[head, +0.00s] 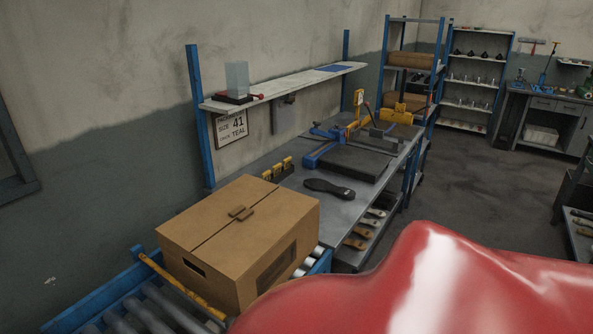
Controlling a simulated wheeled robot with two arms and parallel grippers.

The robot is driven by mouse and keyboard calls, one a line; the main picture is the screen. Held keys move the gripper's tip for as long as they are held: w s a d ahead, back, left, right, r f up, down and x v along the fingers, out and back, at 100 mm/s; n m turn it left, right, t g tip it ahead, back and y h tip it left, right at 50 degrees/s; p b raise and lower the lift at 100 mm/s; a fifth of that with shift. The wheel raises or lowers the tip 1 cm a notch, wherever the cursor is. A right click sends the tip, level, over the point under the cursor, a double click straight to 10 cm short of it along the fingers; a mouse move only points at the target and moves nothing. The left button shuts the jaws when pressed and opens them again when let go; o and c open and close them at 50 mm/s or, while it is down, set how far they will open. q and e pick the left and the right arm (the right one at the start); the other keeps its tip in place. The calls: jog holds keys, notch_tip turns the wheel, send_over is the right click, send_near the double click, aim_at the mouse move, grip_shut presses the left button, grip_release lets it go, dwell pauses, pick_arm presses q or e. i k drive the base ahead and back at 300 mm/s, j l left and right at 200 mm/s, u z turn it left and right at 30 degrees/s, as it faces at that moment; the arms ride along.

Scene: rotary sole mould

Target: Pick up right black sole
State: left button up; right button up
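A single black sole (329,189) lies flat on the grey metal workbench (345,208), near its front edge. It sits in front of a dark flat slab (348,163) and to the right of the cardboard box. No second black sole can be made out on the bench top. Neither of my grippers is in view.
A closed cardboard box (238,240) stands on a blue-framed roller conveyor (150,312). Soles in tan and pale tones lie on a shelf below the bench (362,232). A blue and yellow tool (340,130) stands behind the slab. A large glossy red shape (430,285) blocks the lower right.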

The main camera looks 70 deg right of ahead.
aim_at(316, 184)
jog(key=z, duration=2.55)
jog(key=i+l+u, duration=0.2)
jog(key=i+l, duration=0.35)
jog(key=i+l+u, duration=0.2)
jog(key=i+l, duration=0.35)
jog(key=l, duration=0.1)
